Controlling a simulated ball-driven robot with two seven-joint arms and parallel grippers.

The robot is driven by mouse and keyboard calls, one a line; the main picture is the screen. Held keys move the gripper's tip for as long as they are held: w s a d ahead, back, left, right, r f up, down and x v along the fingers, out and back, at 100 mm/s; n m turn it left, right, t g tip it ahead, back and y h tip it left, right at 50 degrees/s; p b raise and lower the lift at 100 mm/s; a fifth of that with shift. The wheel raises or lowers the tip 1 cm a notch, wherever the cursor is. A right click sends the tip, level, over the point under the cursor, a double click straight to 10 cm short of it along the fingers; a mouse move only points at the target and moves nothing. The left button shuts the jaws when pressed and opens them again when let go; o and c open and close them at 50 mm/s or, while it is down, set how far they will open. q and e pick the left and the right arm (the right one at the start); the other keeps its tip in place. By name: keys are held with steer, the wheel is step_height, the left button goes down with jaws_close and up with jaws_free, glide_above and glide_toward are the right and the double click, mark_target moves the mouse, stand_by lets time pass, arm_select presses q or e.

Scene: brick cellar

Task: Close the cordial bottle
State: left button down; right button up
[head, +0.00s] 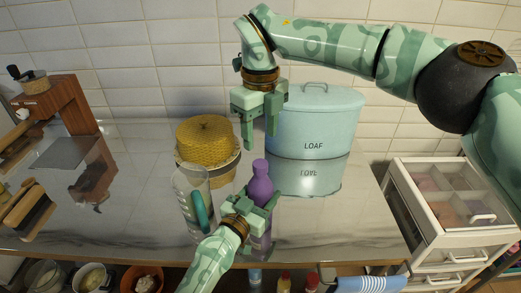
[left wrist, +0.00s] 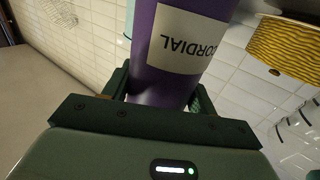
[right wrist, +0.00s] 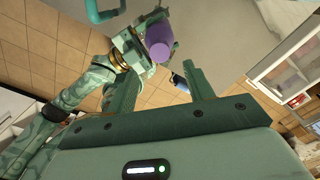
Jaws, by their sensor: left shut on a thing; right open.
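The purple cordial bottle (head: 261,180) stands upright near the counter's front edge, with a narrower rounded top. My left gripper (head: 256,205) is shut around its body; the white CORDIAL label shows in the left wrist view on the bottle (left wrist: 185,45). My right gripper (head: 260,139) is open and empty, pointing down above the bottle's top, with a gap between them. In the right wrist view the bottle (right wrist: 160,42) appears beyond the open fingers. I cannot tell whether its top is a closed lid, and I see no separate cap.
A clear jug (head: 185,190) with a teal handle stands close left of the bottle. Behind are a yellow woven container (head: 206,140) and a pale blue LOAF bin (head: 318,120). A wooden machine (head: 55,105) stands far left. The marble counter (head: 340,222) is clear at the front right.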

step_height(320, 180, up, 4)
steer(key=shift+f, duration=0.15)
arm_select(q)
steer(key=shift+c, duration=1.9)
jaws_free()
steer(key=shift+s, duration=0.1)
steer(key=p+v, duration=0.1)
steer(key=v, duration=1.5)
steer(key=shift+p, duration=0.35)
arm_select(e)
step_height(320, 180, up, 2)
steer(key=shift+s+r, duration=0.1)
